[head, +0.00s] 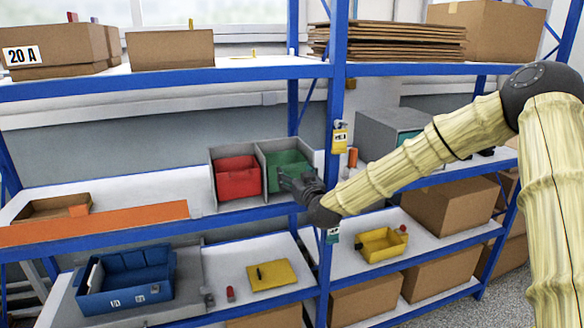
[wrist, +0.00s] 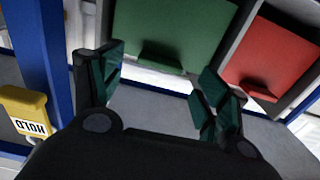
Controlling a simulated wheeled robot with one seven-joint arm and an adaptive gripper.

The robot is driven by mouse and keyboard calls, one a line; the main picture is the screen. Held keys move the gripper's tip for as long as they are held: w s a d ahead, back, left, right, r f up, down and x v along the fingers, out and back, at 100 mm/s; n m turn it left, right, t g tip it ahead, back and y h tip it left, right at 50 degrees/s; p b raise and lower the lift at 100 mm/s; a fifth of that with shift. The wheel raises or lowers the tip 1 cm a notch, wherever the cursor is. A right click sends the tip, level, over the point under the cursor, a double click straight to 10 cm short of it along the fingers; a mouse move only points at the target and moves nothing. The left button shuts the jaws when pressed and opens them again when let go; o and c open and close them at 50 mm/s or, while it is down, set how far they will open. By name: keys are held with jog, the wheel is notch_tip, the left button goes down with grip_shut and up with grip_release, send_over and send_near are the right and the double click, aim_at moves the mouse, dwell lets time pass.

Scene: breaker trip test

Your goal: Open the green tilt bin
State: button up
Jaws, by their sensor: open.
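The green tilt bin (head: 288,160) sits in the right compartment of a grey two-bay housing on the middle shelf. In the wrist view its flat green front (wrist: 170,28) fills the top middle, with a dark green lip (wrist: 168,62) along one edge. My gripper (head: 284,178) is right in front of it, covering its lower part in the head view. In the wrist view my gripper (wrist: 163,65) is open and empty, its two fingers apart on either side of the lip. I cannot tell whether they touch it. The front looks untilted.
A red bin (head: 237,178) fills the bay beside the green one. A blue shelf post (head: 337,100) with a yellow tag (head: 340,138) stands close to the right. Below are a blue crate (head: 125,283) and a yellow bin (head: 382,244). An orange board (head: 95,224) lies left.

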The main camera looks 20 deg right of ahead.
aim_at(291, 170)
jog(key=shift+w+p, duration=0.45)
jog(key=shift+w, duration=1.35)
jog(key=c, duration=1.5)
jog(key=shift+o, duration=0.2)
jog(key=shift+a+f, duration=0.1)
